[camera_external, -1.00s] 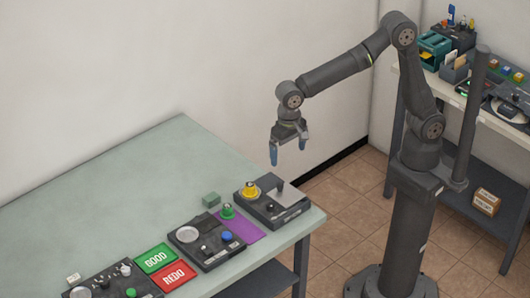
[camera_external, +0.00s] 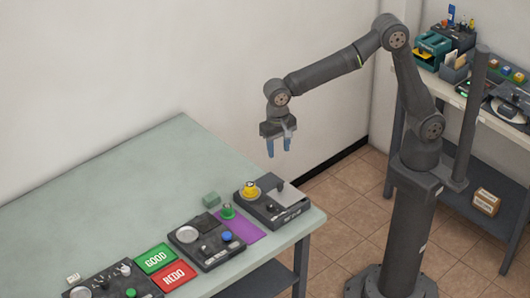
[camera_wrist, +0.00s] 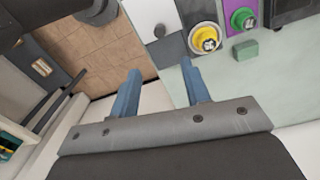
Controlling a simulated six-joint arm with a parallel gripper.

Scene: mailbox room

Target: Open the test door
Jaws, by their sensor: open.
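My gripper (camera_external: 279,147) hangs open and empty in the air, above and behind the right end of the table, fingers pointing down. In the wrist view its two blue fingers (camera_wrist: 162,82) are apart with nothing between them. The dark device (camera_external: 272,203) at the table's right end has a yellow round part, a black knob (camera_external: 277,184) and a light grey plate (camera_external: 289,195), which may be the test door. In the wrist view the plate (camera_wrist: 150,12) and its dark knob (camera_wrist: 159,30) show beyond the fingers, near the yellow part (camera_wrist: 205,38). My gripper touches none of them.
A green-and-metal part (camera_external: 227,211) stands on a purple mat (camera_external: 243,230); a small green block (camera_external: 211,199) lies behind it. Another dark device (camera_external: 206,242), green GOOD (camera_external: 156,258) and red REDO (camera_external: 174,275) pads lie left. The table's back left is clear.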

